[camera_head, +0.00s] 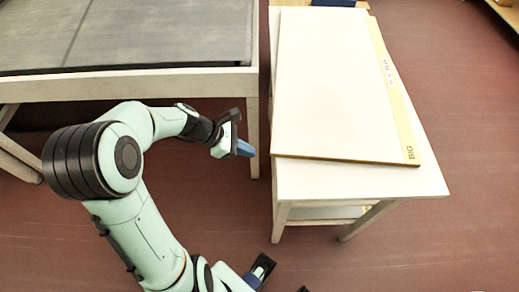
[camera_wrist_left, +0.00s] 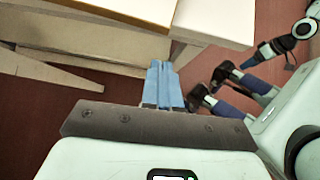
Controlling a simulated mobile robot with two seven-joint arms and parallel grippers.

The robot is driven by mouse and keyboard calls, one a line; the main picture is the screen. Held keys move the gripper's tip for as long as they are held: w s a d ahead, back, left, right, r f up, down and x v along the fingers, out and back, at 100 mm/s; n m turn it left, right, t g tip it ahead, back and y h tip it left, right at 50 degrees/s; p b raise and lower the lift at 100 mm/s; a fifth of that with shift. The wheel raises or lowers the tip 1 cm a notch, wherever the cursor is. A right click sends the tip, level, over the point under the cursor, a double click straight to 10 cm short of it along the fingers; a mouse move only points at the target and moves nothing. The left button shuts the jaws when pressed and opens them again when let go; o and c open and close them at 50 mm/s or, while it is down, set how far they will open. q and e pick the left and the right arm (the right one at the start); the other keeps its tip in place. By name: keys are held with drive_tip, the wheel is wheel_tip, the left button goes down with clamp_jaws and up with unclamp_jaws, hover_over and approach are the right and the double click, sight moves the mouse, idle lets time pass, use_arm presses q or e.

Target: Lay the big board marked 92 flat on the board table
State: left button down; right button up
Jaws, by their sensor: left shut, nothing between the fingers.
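The big board (camera_head: 335,85) is a large cream panel with a tan strip marked BIG along its right side. A small label on that strip is too small to read. It lies flat on the white board table (camera_head: 360,180), turned slightly to the table's edges. The board's corner (camera_wrist_left: 145,8) and the table's corner (camera_wrist_left: 222,20) also show in the left wrist view. My left gripper (camera_head: 245,148) is shut and empty, left of the table and apart from the board. Its blue fingers (camera_wrist_left: 163,88) are together in the left wrist view.
A large bench with a grey top (camera_head: 150,35) stands at the upper left, with a narrow gap to the board table. A lower shelf (camera_head: 325,212) shows under the board table. The reddish floor (camera_head: 470,190) is clear to the right and in front.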

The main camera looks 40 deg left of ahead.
sight(271, 152)
use_arm(q)
drive_tip(key=w+d, duration=0.2)
drive_tip(key=shift+w+d+r, duration=0.1)
drive_tip(key=shift+w+d, duration=0.2)
drive_tip(key=shift+d, duration=0.05)
drive_tip(key=shift+w+d+r+p, duration=0.1)
drive_tip(key=shift+w+d+p, duration=0.4)
drive_tip(key=shift+d, duration=0.15)
drive_tip(key=shift+w+d, duration=0.1)
drive_tip(key=shift+w, duration=0.05)
